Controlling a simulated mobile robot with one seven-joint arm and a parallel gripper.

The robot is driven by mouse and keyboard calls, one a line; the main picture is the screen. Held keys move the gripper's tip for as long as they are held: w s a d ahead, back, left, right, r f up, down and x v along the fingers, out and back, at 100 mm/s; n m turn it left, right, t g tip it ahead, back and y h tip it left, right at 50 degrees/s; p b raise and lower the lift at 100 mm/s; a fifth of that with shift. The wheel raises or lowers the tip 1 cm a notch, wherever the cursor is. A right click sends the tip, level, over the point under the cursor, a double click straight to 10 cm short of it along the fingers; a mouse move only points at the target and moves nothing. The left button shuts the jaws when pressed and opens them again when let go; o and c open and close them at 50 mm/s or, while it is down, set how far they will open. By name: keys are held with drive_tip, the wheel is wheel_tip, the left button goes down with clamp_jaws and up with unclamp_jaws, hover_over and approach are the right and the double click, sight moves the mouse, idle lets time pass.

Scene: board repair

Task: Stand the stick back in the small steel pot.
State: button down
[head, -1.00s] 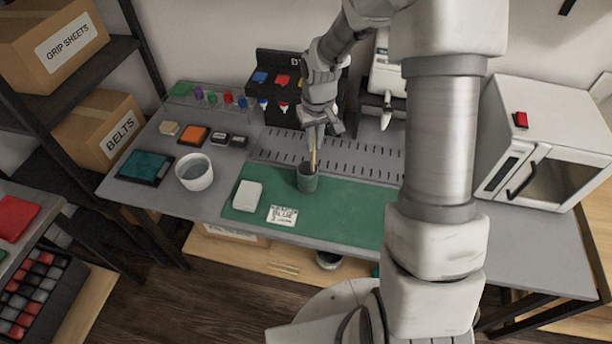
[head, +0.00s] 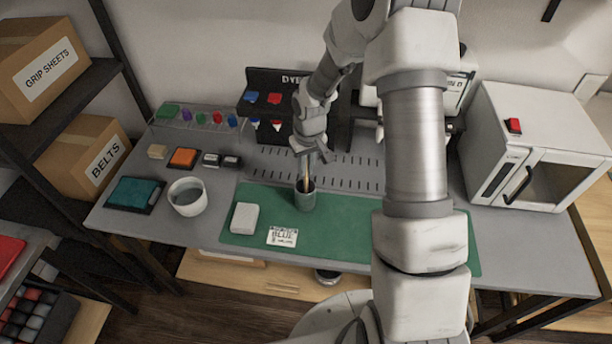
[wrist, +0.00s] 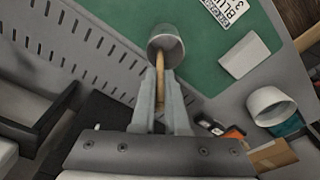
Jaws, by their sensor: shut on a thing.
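The small steel pot (head: 305,200) stands upright on the green mat (head: 345,228). It also shows in the wrist view (wrist: 172,46). The wooden stick (head: 306,172) is held by my gripper (head: 307,154), which is above the pot. In the wrist view my gripper (wrist: 162,84) is shut on the stick (wrist: 159,76), and the stick's far end reaches into the pot's mouth. How deep it goes, and whether it touches the bottom, I cannot tell.
A white block (head: 244,218) and a card reading BLUE (head: 283,237) lie on the mat near the pot. A white bowl (head: 187,198) stands to the left. A dark dye rack (head: 285,80) is behind, and a white oven-like box (head: 535,150) is at the right.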

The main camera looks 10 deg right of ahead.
drive_tip(key=shift+f, duration=1.65)
drive_tip(key=shift+f, duration=0.2)
drive_tip(key=c, duration=0.9)
unclamp_jaws()
